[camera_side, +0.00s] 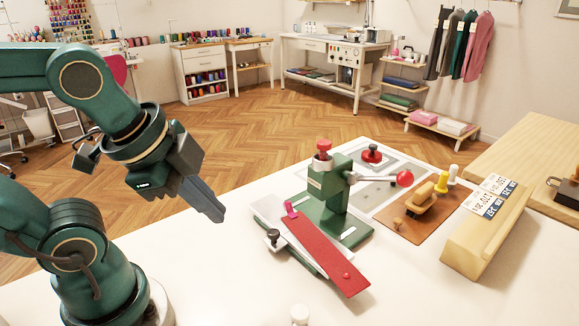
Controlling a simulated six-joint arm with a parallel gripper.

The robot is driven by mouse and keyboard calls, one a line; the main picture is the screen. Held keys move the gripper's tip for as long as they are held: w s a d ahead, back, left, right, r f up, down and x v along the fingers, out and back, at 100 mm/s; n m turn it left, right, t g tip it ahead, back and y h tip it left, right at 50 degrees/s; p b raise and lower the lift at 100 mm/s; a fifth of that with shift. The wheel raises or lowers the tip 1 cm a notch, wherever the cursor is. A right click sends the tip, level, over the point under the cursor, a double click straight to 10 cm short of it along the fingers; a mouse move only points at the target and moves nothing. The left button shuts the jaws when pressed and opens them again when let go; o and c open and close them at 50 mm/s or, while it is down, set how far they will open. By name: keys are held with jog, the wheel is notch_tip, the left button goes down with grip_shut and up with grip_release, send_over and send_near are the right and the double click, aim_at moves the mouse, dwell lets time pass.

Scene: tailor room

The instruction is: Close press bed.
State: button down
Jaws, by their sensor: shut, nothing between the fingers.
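A green press (328,190) stands on the white table, with a red knob on top and a lever ending in a red ball (404,178) at its right. Its bed is a long red strip (325,252) on a pale plate (272,214), reaching toward the front at an angle to the press base. A small pink piece (291,209) sits at the strip's back end. A black knob (272,238) is at the bed's left. My gripper (215,214) hangs in the air left of the press, fingers together, apart from the bed and empty.
A brown board (425,212) with wooden-handled tools lies right of the press. A wooden block (487,232) with printed labels is further right. A grey-framed mat (385,165) lies behind. A small white knob (299,314) is at the front edge. The table between my gripper and the bed is clear.

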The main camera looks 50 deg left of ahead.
jog(key=m, duration=0.6)
jog(key=m+g+y, duration=0.1)
jog(key=m+g, duration=0.2)
jog(key=m, duration=1.2)
send_near(272, 247)
jog(key=s+f, duration=0.1)
jog(key=s+d+f, duration=0.1)
jog(key=s+f, duration=0.1)
jog(key=shift+s+d+f, duration=0.1)
jog(key=shift+f, duration=0.2)
jog(key=w, duration=0.1)
jog(key=w+a, duration=0.1)
jog(key=shift+w+a+f+t, duration=0.2)
jog(key=shift+w+f+t, duration=0.1)
jog(key=shift+w+f, duration=0.1)
jog(key=shift+w+a+f, duration=0.1)
jog(key=shift+w+a, duration=0.1)
jog(key=shift+w, duration=0.25)
jog(key=shift+w, duration=0.1)
